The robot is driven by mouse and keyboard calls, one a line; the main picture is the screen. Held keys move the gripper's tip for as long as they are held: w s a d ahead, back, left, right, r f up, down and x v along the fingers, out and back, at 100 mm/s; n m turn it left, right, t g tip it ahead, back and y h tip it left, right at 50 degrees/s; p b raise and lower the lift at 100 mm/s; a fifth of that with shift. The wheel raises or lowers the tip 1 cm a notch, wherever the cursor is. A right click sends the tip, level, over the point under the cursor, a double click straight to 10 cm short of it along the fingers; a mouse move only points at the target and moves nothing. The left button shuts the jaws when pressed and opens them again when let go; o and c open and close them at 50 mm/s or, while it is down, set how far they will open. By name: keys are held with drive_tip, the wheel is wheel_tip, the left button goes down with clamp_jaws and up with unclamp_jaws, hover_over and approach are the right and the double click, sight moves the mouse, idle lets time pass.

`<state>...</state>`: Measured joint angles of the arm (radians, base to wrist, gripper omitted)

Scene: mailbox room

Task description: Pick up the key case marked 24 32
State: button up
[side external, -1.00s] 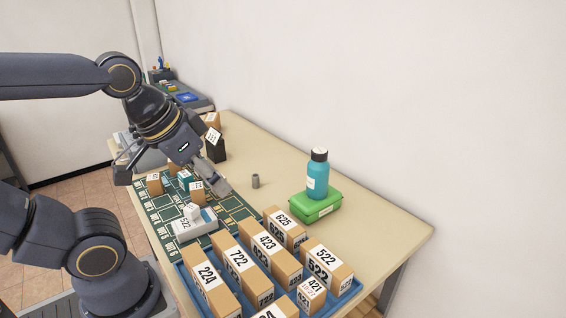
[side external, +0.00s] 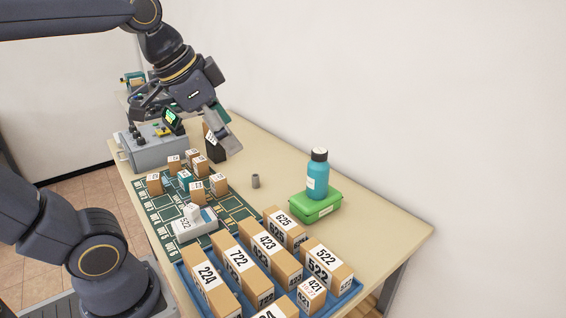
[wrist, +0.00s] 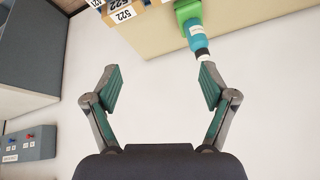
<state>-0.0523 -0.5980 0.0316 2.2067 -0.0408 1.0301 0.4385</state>
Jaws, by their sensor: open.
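No label reading 24 32 is legible in these views, so I cannot tell which thing is the key case. Several small brown cases (side external: 198,167) and a teal one (side external: 184,180) stand on the green numbered mat (side external: 236,209); their labels are too small to read. My gripper (side external: 190,132) is above the far part of the table, beyond the mat and near a dark upright block with a white label (side external: 216,150). In the wrist view my gripper (wrist: 158,72) is open, with nothing between its fingers.
A blue tray (side external: 181,276) of large numbered boxes fills the near end. A teal bottle (side external: 317,177) stands on a green box (side external: 314,206). A grey machine (side external: 152,152) is behind.

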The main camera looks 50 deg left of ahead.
drive_tip(key=w+a+r+g, duration=0.1)
drive_tip(key=w+a+r, duration=0.2)
drive_tip(key=w+a, duration=0.7)
drive_tip(key=w+a+f+g+y, duration=0.1)
drive_tip(key=w+a+f+g, duration=0.15)
drive_tip(key=a, duration=0.95)
drive_tip(key=n+g, duration=0.2)
drive_tip(key=n, duration=0.3)
hover_over(185, 174)
wheel_tip(185, 174, down, 18)
drive_tip(key=shift+h, duration=0.4)
drive_tip(key=f, duration=1)
drive_tip(key=shift+w+a+f, duration=0.1)
drive_tip(key=shift+w+f, duration=0.1)
drive_tip(key=shift+f, duration=0.1)
drive_tip(key=f, duration=0.5)
drive_tip(key=shift+s+f, duration=0.2)
drive_tip(key=shift+f, duration=0.15)
